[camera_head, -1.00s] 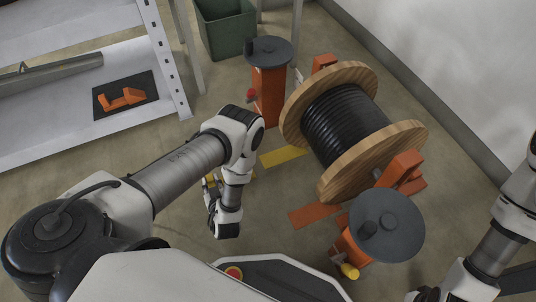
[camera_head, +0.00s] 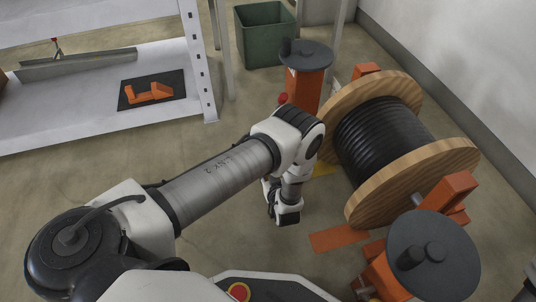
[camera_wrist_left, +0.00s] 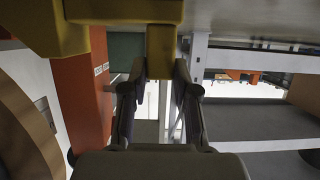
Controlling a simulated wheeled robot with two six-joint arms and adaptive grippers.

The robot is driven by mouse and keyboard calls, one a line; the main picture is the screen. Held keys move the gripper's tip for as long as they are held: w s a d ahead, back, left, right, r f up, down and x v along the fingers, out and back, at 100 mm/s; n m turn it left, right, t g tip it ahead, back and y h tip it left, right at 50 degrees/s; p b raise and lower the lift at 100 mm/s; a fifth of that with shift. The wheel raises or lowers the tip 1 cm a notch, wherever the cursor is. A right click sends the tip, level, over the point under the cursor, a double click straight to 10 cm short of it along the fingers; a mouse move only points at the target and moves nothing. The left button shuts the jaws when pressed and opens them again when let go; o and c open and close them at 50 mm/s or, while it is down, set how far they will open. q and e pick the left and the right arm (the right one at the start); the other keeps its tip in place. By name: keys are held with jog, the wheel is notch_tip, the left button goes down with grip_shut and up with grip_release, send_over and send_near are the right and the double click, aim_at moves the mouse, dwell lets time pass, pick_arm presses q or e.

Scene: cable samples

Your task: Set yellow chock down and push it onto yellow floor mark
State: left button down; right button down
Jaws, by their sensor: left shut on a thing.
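My left gripper (camera_head: 284,208) hangs low over the floor in the head view, left of the cable drum. In the left wrist view its fingers (camera_wrist_left: 160,72) are closed on a narrow part of the yellow chock (camera_wrist_left: 120,11), which fills the top of that view. In the head view the arm hides the chock, and I cannot tell if it touches the floor. My right gripper is out of view.
The cable drum (camera_head: 412,185) with wooden flanges stands at right between orange stands, one at the back (camera_head: 304,92) and one in front (camera_head: 432,255). A shelf (camera_head: 100,85) and green bin (camera_head: 264,35) stand behind. Floor at left is clear.

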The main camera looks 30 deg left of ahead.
pick_arm(q)
jog(key=shift+r, duration=0.1)
jog(key=c, duration=0.9)
grip_release()
